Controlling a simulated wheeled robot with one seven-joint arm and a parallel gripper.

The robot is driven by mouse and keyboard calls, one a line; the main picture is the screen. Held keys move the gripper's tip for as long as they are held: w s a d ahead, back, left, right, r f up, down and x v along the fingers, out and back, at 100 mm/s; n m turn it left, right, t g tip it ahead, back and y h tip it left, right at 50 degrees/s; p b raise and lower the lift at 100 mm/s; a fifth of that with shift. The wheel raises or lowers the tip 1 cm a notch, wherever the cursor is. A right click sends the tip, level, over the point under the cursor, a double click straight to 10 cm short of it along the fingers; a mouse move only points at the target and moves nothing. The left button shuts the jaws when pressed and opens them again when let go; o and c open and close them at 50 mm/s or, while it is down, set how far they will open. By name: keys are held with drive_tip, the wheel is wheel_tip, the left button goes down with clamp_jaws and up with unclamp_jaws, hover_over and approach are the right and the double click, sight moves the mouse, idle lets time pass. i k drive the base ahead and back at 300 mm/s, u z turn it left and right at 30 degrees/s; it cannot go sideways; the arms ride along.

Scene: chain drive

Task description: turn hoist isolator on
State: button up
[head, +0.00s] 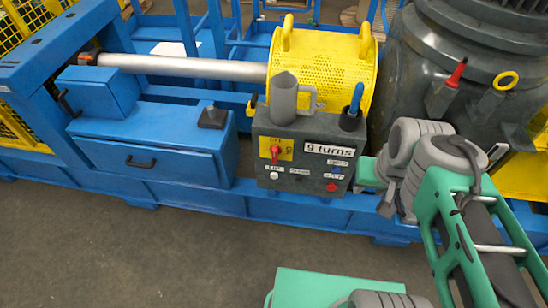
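The hoist isolator appears to be the red rotary knob (276,153) on a yellow plate, at the upper left of the dark grey control box (306,192). The knob's handle looks roughly upright; the small lettering around it is too small to read. My arm comes in from the lower right, and its grey end (386,202) is just right of the box, apart from the knob. My gripper's fingers cannot be made out there, so their opening is hidden.
The box carries a "9 turns" label, a white button (274,176) and a red button (331,187). A yellow drum (320,65) is behind.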

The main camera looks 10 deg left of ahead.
sight(275, 150)
drive_tip(key=u, duration=0.4)
drive_tip(key=k, duration=1.15)
drive_tip(key=u, duration=1.7)
drive_tip(key=i, duration=1.25)
drive_tip(key=z, duration=0.5)
